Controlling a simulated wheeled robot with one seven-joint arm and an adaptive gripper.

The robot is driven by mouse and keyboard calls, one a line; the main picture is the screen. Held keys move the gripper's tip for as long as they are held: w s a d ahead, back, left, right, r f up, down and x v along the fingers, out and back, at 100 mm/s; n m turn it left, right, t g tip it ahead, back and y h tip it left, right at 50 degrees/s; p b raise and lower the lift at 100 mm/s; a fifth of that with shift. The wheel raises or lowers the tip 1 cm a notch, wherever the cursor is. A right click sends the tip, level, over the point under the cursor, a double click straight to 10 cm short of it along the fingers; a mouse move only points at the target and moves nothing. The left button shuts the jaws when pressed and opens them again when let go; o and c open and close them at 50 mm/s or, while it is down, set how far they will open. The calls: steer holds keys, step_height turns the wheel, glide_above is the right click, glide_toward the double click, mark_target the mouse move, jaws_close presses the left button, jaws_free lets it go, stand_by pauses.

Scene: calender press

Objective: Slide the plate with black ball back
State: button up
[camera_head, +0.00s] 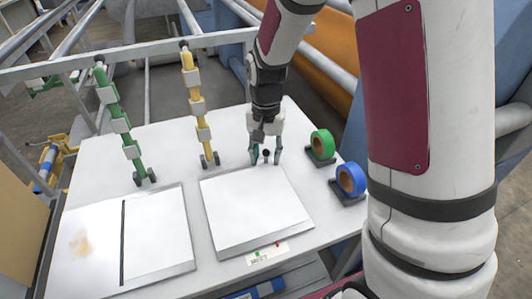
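The white plate (256,212) lies at the middle of the white table. A small black ball (266,153) stands at its far edge. My gripper (266,157) points down at that edge, with one finger on each side of the ball. The fingers look apart, with a gap between each finger and the ball. I cannot tell whether either finger touches the plate.
Another white plate (165,234) with a black line and a brown stain lies at left. Green (322,145) and blue (351,179) tape rolls stand on the right.

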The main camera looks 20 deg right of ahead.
jaws_close()
steer(key=shift+d, duration=0.55)
steer(key=shift+o, duration=0.2)
jaws_free()
steer(key=shift+r, duration=0.1)
step_height(320, 180, up, 12)
stand_by(0.3)
